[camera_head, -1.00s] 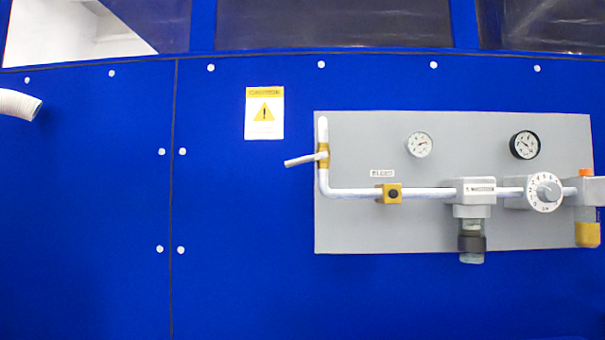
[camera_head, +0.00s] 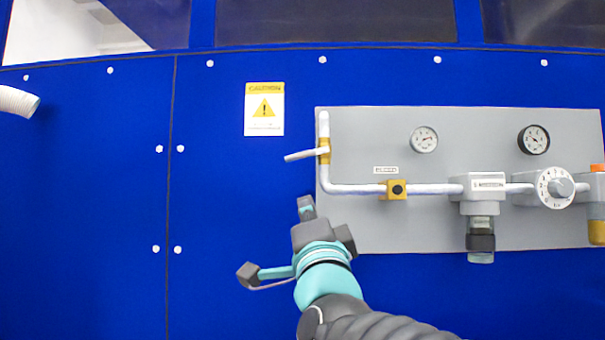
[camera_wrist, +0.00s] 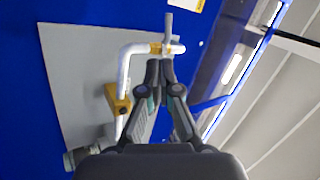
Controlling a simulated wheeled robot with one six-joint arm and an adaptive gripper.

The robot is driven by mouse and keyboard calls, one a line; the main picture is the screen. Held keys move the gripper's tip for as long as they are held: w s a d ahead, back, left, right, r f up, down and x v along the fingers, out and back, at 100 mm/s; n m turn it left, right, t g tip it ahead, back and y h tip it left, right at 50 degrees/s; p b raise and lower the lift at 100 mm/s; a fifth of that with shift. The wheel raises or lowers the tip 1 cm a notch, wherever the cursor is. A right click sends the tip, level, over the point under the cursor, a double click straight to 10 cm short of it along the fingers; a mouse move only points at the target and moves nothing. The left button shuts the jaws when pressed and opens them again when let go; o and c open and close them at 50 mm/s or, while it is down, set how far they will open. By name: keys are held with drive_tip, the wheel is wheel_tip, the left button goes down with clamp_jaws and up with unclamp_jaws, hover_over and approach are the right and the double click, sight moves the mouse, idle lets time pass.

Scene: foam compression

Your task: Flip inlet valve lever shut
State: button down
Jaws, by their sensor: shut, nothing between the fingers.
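The inlet valve lever (camera_head: 301,155) is a thin light-grey handle on a brass valve body (camera_head: 324,151). The valve sits on the vertical white pipe at the panel's left side. The lever points left and slightly down, across the pipe. My gripper (camera_head: 306,204) is below the lever in the head view, with its fingers shut and empty. In the wrist view, the shut fingertips (camera_wrist: 160,66) appear just below the lever (camera_wrist: 168,30) and the brass valve. I cannot tell whether they touch.
The grey panel (camera_head: 450,125) carries two gauges, a yellow block (camera_head: 396,190) on the horizontal pipe, a regulator (camera_head: 484,187) and a white dial (camera_head: 554,188). A caution sign (camera_head: 264,109) is on the blue wall left of the lever. The wall around the lever's free end is clear.

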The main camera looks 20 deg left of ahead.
drive_tip(key=p, duration=0.4)
approach(296, 159)
drive_tip(key=shift+m, duration=0.4)
drive_tip(key=x, duration=0.7)
drive_tip(key=shift+a, duration=0.15)
drive_tip(key=shift+t+h, duration=0.3)
